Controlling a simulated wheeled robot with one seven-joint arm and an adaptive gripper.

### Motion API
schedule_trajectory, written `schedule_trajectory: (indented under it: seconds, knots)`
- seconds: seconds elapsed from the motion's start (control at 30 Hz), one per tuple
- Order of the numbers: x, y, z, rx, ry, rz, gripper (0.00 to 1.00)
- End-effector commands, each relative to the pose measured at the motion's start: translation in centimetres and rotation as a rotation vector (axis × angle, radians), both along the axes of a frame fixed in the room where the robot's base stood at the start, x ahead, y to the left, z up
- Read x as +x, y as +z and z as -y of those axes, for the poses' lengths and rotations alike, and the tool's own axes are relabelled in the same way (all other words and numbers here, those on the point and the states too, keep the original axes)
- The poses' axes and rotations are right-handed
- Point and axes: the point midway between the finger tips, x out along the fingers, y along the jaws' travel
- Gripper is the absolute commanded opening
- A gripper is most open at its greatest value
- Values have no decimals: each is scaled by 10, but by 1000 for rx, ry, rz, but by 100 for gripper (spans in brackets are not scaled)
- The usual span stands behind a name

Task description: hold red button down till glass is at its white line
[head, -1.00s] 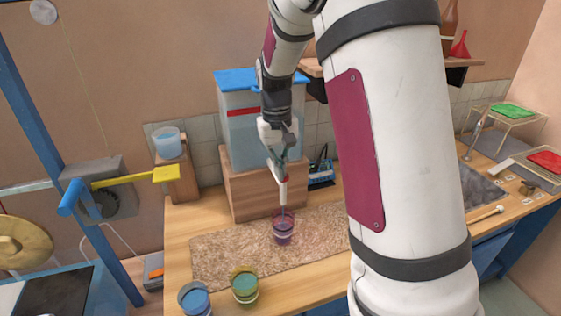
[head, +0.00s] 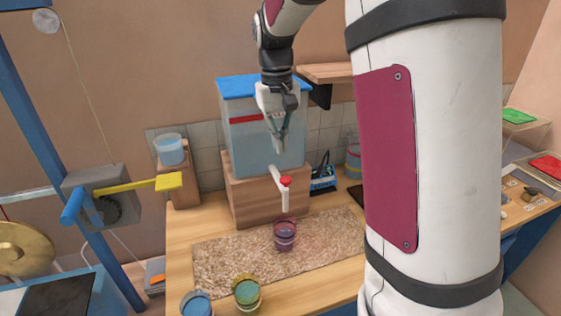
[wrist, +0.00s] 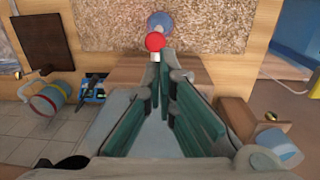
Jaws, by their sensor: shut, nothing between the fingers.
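The red button (head: 286,180) sits on top of the white spout of the water tank (head: 262,140). A purple-tinted glass (head: 285,238) stands upright on the mat below the spout.
A speckled mat (head: 220,262) lies on the wooden counter. A blue glass (head: 196,303) and a green-yellow glass (head: 246,290) stand at the front edge. A yellow lever (head: 140,183) is at the left, near a cup (head: 169,149) on a wooden block.

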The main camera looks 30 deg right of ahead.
Motion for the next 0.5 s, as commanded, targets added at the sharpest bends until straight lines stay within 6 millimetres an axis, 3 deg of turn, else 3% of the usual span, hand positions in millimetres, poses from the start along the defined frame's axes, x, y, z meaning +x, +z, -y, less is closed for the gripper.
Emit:
schedule_trajectory:
  seconds: [0.2, 0.5]
  knots:
    - [2, 31, -1, -2, 0, 4, 0]
    - [1, 41, -1, -2, -1, 3, 0]
